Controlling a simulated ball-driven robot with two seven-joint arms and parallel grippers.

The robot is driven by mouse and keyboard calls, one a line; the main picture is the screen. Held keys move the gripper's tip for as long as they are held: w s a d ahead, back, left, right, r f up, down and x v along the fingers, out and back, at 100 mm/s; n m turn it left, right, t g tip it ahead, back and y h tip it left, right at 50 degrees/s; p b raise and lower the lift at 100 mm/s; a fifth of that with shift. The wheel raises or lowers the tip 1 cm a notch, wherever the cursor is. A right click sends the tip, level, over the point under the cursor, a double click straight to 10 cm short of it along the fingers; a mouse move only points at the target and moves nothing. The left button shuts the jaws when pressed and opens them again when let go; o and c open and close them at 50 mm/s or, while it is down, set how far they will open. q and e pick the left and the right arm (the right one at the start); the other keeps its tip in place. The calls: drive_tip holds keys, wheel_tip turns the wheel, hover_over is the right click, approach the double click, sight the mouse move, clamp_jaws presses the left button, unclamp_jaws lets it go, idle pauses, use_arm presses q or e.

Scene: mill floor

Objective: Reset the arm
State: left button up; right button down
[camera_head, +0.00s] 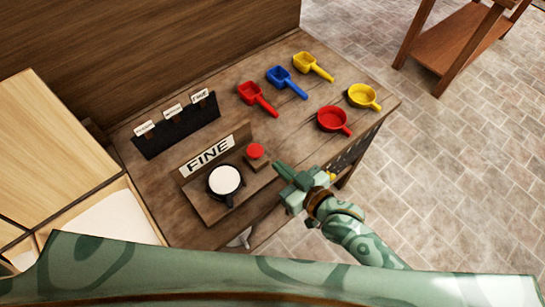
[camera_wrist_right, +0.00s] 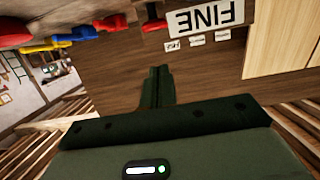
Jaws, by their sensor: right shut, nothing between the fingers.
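My right gripper (camera_head: 282,177) is at the front right edge of the wooden table (camera_head: 185,215), to the right of a red button (camera_head: 256,151). Its arm reaches in from the lower right. In the right wrist view my right gripper's fingers (camera_wrist_right: 157,72) are together with nothing between them. My left gripper does not show in either view.
A FINE sign (camera_head: 209,153) stands behind a round white-topped dish (camera_head: 225,180). Red (camera_head: 257,98), blue (camera_head: 286,82) and yellow (camera_head: 312,66) scoops, a red pan (camera_head: 333,119) and a yellow pan (camera_head: 363,96) lie farther back. A black card rack (camera_head: 177,124) stands at left.

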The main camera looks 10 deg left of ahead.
drive_tip(key=shift+s+d, duration=0.2)
idle(0.5)
drive_tip(key=d+f+m+g+h, duration=0.1)
drive_tip(key=d+f+h, duration=0.1)
drive_tip(key=d+f, duration=0.35)
drive_tip(key=d+f+h, duration=0.2)
drive_tip(key=d+f, duration=0.1)
drive_tip(key=f, duration=0.5)
drive_tip(key=s+d+f+m+g+h+b, duration=0.1)
drive_tip(key=s+d+f+g+h, duration=0.1)
drive_tip(key=s+d+f, duration=0.4)
drive_tip(key=s+d+f+m+g+h, duration=0.1)
drive_tip(key=s+d+f+h, duration=0.15)
drive_tip(key=d+f, duration=0.45)
drive_tip(key=s+d+f+g, duration=0.1)
drive_tip(key=s+f, duration=0.3)
drive_tip(key=s, duration=0.4)
drive_tip(key=s+d+f+m+g+h+b, duration=0.1)
drive_tip(key=s+f+g, duration=0.2)
drive_tip(key=s, duration=0.6)
drive_tip(key=s+d+f+m+g+h, duration=0.1)
drive_tip(key=s+d+f+g, duration=0.1)
drive_tip(key=s+f, duration=0.3)
drive_tip(key=s, duration=0.4)
drive_tip(key=shift+s+f+b, duration=0.2)
drive_tip(key=shift+b, duration=0.1)
drive_tip(key=shift+d, duration=0.1)
